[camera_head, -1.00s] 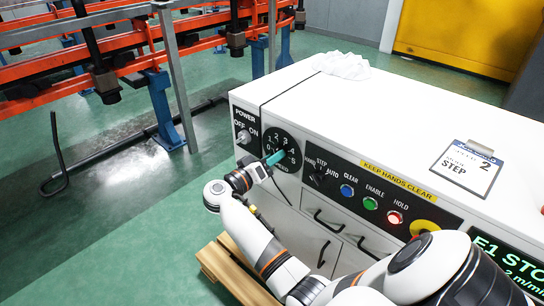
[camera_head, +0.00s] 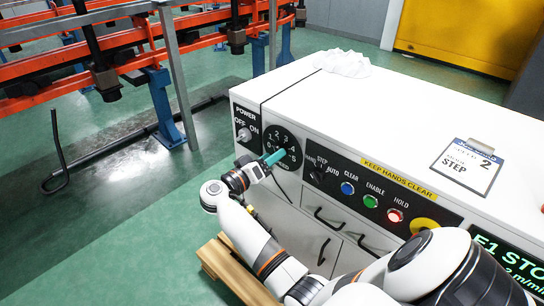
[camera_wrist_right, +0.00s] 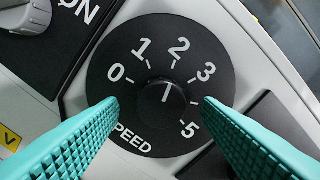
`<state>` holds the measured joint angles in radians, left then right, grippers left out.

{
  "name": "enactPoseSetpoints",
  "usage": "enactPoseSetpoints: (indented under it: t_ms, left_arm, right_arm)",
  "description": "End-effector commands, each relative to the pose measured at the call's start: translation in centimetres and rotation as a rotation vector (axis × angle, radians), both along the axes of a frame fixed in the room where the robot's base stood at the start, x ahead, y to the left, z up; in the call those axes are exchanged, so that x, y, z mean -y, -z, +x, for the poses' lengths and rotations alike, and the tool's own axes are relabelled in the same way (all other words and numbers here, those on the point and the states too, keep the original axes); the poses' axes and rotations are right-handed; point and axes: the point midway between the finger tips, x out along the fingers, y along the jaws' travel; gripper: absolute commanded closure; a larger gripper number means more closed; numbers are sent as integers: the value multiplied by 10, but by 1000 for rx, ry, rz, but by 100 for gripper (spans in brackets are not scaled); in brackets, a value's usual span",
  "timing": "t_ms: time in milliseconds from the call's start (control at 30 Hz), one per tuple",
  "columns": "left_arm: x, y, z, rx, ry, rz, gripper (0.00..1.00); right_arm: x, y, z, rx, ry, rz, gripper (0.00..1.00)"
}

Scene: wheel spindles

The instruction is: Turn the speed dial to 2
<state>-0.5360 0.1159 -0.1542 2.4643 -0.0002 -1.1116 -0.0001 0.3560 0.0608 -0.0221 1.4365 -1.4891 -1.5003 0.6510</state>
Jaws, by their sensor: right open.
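The round black speed dial (camera_head: 284,138) is on the front of the white cabinet. In the right wrist view the dial plate (camera_wrist_right: 120,60) carries white numbers; 0, 1, 2, 3 and 5 show, and the 4 is hidden. The small black knob (camera_wrist_right: 160,112) sits at its middle, and its white line points up, roughly toward the 2. My right gripper (camera_head: 273,158) is in front of the dial. In the wrist view its teal fingers (camera_wrist_right: 160,108) are open, one on each side of the knob, with gaps between. My left gripper is out of view.
A power switch (camera_head: 244,136) is left of the dial, and a mode selector (camera_head: 318,174) is right of it. Blue, green and red buttons and a yellow-ringed control (camera_head: 424,226) follow. A card (camera_head: 468,168) on top reads 2 and STEP. A wooden pallet (camera_head: 218,262) is below.

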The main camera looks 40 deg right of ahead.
Motion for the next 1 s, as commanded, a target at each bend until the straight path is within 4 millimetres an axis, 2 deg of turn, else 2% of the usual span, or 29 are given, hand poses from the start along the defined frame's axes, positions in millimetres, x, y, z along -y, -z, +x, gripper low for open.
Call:
enactPoseSetpoints:
  t_ms: [300,500,700,1000]
  left_arm:
    - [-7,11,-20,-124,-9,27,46]
    - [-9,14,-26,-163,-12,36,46]
    - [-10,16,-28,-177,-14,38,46]
    - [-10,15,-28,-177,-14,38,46]
  right_arm:
    - [-67,0,-6,0,-2,3,42]
    - [-98,1,-8,-1,-2,3,42]
    - [-110,0,-9,-1,-1,2,42]
    - [-110,0,-9,0,0,1,42]
